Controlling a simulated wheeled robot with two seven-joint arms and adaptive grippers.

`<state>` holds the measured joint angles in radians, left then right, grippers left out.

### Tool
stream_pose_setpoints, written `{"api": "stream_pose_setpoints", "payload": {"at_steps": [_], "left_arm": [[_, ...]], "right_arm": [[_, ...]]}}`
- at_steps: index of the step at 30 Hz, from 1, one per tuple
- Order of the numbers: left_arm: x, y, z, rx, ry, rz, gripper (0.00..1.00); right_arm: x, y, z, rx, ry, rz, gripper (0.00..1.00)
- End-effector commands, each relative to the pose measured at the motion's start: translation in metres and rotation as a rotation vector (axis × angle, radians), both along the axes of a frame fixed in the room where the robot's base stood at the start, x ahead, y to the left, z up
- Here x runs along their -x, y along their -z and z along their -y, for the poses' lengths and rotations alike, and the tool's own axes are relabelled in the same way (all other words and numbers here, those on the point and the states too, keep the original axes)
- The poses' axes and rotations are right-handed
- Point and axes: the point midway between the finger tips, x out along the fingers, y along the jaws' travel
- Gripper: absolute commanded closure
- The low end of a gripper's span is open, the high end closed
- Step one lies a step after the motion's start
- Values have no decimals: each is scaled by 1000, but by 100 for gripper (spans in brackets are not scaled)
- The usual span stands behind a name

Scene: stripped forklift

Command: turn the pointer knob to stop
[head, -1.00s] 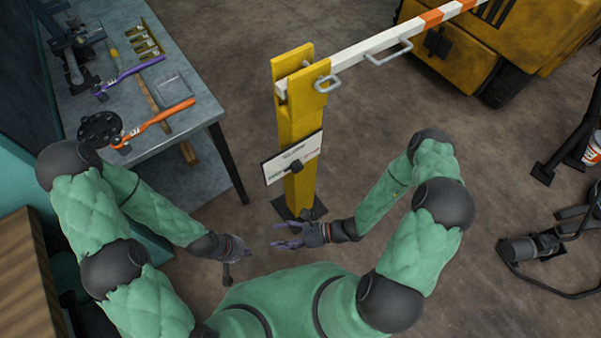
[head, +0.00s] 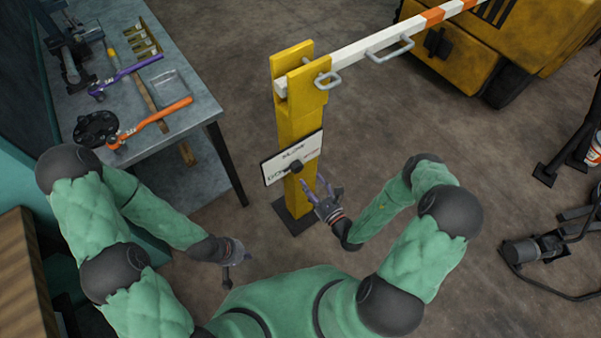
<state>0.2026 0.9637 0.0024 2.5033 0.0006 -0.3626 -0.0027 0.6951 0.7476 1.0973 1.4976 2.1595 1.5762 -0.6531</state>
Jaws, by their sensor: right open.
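The pointer knob (head: 296,166) is a small dark knob on a white label plate (head: 275,172). The plate is fixed to the yellow post (head: 297,125) and carries dark lettering, too small to read surely. My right gripper (head: 318,186) is open and empty, just below and to the right of the knob, its fingers pointing up toward the plate; I see no contact with the knob. My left gripper (head: 236,256) is low, left of the post and away from the knob; whether it is open or shut is unclear.
A striped barrier arm (head: 365,47) with metal loops runs from the post top to the upper right. A workbench (head: 185,75) with tools stands at the left. A yellow forklift (head: 545,35) is at the upper right.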

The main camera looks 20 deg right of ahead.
Motion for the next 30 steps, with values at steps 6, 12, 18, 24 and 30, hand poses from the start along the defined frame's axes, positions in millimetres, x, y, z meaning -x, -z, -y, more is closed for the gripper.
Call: {"api": "stream_pose_setpoints", "payload": {"at_steps": [6, 12, 18, 24, 30], "left_arm": [[0, 10, 0, 0, 0, 0, 100], [0, 16, 0, 0, 0, 0, 100], [0, 18, 0, 0, 0, 0, 100], [0, 17, 0, 0, 0, 0, 100], [0, 17, 0, 0, 0, 0, 100]], "right_arm": [[-32, 1, -12, 2, -4, 3, 31], [-53, 1, -18, 1, -3, 2, 31], [-61, 0, -21, -1, -2, -1, 31], [-61, 0, -21, -1, -2, -1, 31], [-61, 0, -21, -1, -1, 0, 73]]}}
